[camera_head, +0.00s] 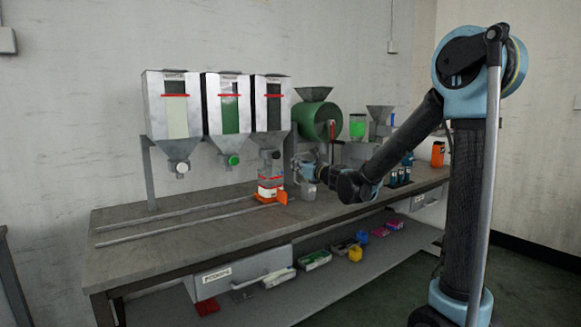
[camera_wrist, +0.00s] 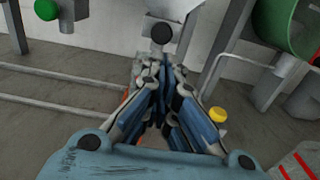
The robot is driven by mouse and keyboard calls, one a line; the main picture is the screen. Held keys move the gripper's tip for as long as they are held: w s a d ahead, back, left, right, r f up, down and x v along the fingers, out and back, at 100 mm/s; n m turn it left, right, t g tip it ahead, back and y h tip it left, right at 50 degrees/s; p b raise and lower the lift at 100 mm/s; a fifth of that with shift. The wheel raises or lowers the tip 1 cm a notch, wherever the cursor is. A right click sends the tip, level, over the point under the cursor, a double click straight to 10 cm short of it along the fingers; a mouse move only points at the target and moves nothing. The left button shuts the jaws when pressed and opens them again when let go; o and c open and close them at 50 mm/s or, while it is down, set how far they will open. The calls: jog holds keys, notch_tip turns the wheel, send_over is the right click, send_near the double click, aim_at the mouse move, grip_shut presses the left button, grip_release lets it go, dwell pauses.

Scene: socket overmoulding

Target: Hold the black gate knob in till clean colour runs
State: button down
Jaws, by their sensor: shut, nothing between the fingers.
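The black gate knob (camera_wrist: 161,33) is straight ahead of my fingertips in the wrist view, on the outlet of the right-hand hopper (camera_head: 272,105). My gripper (camera_wrist: 165,74) is shut and empty, its fingertips just below the knob in that picture. A small gap shows between them; I cannot tell the exact distance. In the head view my gripper (camera_head: 298,165) is at the right of this outlet. An orange and white container (camera_head: 270,185) stands on the bench under the outlet. In the wrist view my fingers mostly hide it. No flowing material can be made out.
Two more hoppers hang to the left, one with a white knob (camera_head: 182,168), one with a green knob (camera_head: 233,160). Two rails (camera_head: 180,226) run along the bench (camera_head: 125,262). A green drum (camera_head: 320,119) stands behind at right. A yellow-topped item (camera_wrist: 218,114) is right of my fingers.

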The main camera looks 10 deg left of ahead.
jog(key=shift+v, duration=0.85)
jog(key=s+d+f+n+g+h, duration=0.3)
jog(key=s+d+f+n, duration=0.5)
jog(key=s+d, duration=0.4)
jog(key=s+d+f+n+g+h, duration=0.3)
jog(key=s+d+f+n+h, duration=0.3)
jog(key=s+d, duration=0.6)
jog(key=s+d+f+n+g+h, duration=0.3)
jog(key=s+d+f+n, duration=0.7)
jog(key=d, duration=0.9)
jog(key=shift+s+d+f+n+g+h, duration=0.2)
jog(key=shift+s+f+n+g+h, duration=0.1)
jog(key=shift+s+n+h, duration=0.75)
jog(key=shift+w+y, duration=0.2)
jog(key=shift+y, duration=0.05)
